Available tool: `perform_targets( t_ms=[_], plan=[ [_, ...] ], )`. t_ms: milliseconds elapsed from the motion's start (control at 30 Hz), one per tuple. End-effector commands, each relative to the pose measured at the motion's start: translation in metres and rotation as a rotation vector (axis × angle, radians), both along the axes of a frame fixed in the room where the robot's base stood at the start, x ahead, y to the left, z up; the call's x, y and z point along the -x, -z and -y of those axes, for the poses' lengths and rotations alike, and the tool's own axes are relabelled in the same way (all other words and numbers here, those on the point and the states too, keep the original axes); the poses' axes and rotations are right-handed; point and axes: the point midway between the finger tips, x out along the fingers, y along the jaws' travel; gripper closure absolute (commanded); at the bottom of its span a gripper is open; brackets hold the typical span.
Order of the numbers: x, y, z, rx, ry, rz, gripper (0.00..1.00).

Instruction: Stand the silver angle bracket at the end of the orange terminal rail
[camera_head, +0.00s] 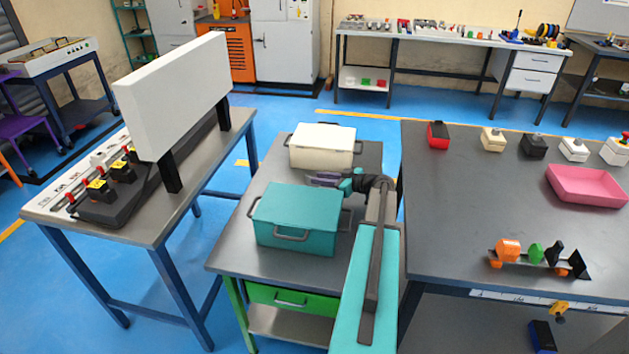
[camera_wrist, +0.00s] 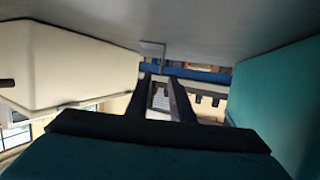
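My gripper (camera_head: 322,180) reaches leftward between the cream box and the teal box on the middle table. In the wrist view its two dark fingers (camera_wrist: 160,80) stand apart, with nothing clearly held between them. A small grey angled piece (camera_wrist: 153,48), probably the silver angle bracket, shows against the table surface just beyond the fingertips. I cannot make it out in the head view, where the boxes and gripper may hide it. A rail (camera_head: 533,264) with orange, green and black blocks, probably the orange terminal rail, lies near the front of the right table.
The cream box (camera_head: 322,146) and teal box (camera_head: 297,218) flank my gripper closely; they also show in the wrist view as cream (camera_wrist: 70,65) and teal (camera_wrist: 280,105). A pink tray (camera_head: 586,186) and several small blocks occupy the right table. Its middle is clear.

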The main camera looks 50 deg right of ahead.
Motion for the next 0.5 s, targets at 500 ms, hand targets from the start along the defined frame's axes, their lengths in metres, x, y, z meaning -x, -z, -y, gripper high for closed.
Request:
perform_targets(
  t_ms=[500],
  plan=[
    [0.03,-0.01,0.005,0.0,-0.001,0.0,0.79]
  ],
)
